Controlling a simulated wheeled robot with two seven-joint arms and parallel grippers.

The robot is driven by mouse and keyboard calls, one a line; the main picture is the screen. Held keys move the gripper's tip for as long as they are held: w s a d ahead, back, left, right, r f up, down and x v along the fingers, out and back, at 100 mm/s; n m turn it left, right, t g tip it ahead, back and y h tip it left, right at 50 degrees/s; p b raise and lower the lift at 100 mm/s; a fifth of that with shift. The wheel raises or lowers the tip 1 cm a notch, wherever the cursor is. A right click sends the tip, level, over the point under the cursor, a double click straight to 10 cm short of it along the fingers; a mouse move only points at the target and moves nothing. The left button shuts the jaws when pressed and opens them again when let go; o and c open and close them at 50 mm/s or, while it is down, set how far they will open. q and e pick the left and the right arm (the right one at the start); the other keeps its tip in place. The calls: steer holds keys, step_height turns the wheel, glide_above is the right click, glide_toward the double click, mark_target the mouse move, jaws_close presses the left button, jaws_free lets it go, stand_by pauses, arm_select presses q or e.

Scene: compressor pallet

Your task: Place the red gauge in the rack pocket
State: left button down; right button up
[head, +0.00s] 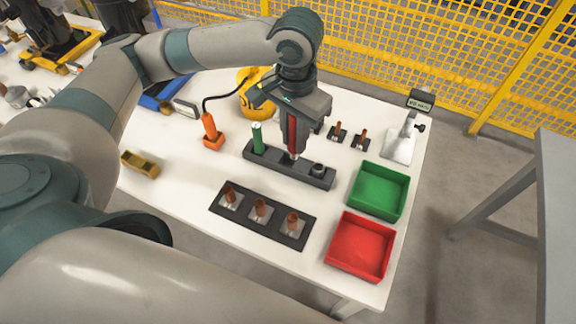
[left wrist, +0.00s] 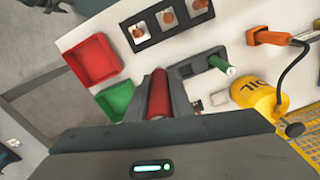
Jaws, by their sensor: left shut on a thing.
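My left gripper (head: 293,152) points down and is shut on the red gauge (head: 292,132). The gauge is upright between the fingers, above the middle of the dark rack (head: 317,180). Whether its lower end touches the rack or is inside a pocket, I cannot tell. A green gauge (head: 257,138) stands upright at the rack's left end. The pocket at the right end (head: 318,168) looks empty. In the left wrist view the red gauge (left wrist: 159,92) shows between the fingers, with the rack (left wrist: 204,62) and green gauge (left wrist: 222,66) beyond. My right gripper is not in view.
A green bin (head: 377,190) and a red bin (head: 360,246) stand to the right. A black tray (head: 276,224) with copper-coloured parts lies in front of the rack. An orange tool (head: 211,132) and a yellow round thing (head: 254,92) stand behind and left.

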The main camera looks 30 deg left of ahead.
arm_select(q)
steer(key=m, duration=0.1)
steer(key=f+m, duration=0.1)
steer(key=m, duration=0.1)
steer(key=f+m, duration=0.1)
steer(key=shift+w+d+f+m, duration=0.1)
steer(key=shift+d+f+m, duration=0.15)
steer(key=shift+m, duration=0.15)
steer(key=m, duration=0.1)
steer(key=f+m, duration=0.1)
steer(key=m, duration=0.1)
steer(key=shift+f, duration=0.3)
steer(key=f+m, duration=0.2)
steer(key=m, duration=0.2)
steer(key=f+m, duration=0.2)
steer(key=m, duration=0.1)
steer(key=f+m+b, duration=0.1)
steer(key=m, duration=0.3)
steer(key=shift+d+f+m, duration=0.25)
steer(key=shift+f+m, duration=0.05)
steer(key=shift+f, duration=0.1)
steer(key=w+a+f+p, duration=0.2)
steer(key=w+a+f, duration=0.5)
steer(key=w, duration=0.2)
steer(key=shift+a, duration=0.2)
